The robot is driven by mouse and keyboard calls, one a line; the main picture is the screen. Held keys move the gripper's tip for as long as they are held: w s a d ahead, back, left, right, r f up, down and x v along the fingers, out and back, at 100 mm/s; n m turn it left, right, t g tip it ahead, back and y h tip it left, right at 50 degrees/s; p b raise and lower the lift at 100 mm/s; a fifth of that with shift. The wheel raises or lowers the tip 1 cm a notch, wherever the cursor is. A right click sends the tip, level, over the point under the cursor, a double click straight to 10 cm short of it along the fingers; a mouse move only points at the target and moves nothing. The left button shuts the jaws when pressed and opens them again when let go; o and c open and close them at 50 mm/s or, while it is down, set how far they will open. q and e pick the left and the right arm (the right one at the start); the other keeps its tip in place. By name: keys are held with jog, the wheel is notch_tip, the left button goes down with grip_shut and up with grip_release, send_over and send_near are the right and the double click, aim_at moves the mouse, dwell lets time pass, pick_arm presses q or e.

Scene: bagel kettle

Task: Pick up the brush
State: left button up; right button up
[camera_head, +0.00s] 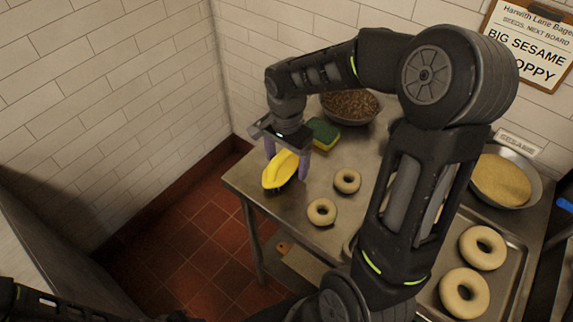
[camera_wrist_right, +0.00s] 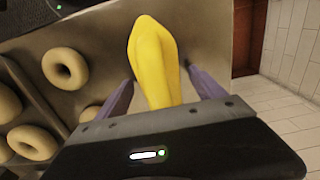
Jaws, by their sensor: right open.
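The brush (camera_head: 279,170) is yellow, with a dark underside just visible, and is at the left front edge of the steel table (camera_head: 240,178). My right gripper (camera_head: 287,168) is over it with its purple fingers pointing down, one on each side. In the right wrist view the brush (camera_wrist_right: 153,50) runs between the fingers of the open right gripper (camera_wrist_right: 160,78), with narrow gaps; contact with the fingers is not clear. My left gripper is out of view; only dark parts of my arm show at the lower left of the head view.
A green and yellow sponge (camera_head: 323,134) lies just behind the right gripper, near a bowl of brown seeds (camera_head: 350,106). Two bagels (camera_head: 322,212) lie to the right of the brush. A tray with bagels (camera_head: 510,285) and a sesame bowl (camera_head: 503,182) are farther right.

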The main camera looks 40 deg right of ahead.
jog(key=shift+c, duration=0.2)
dwell(0.3)
jog(key=c, duration=1.5)
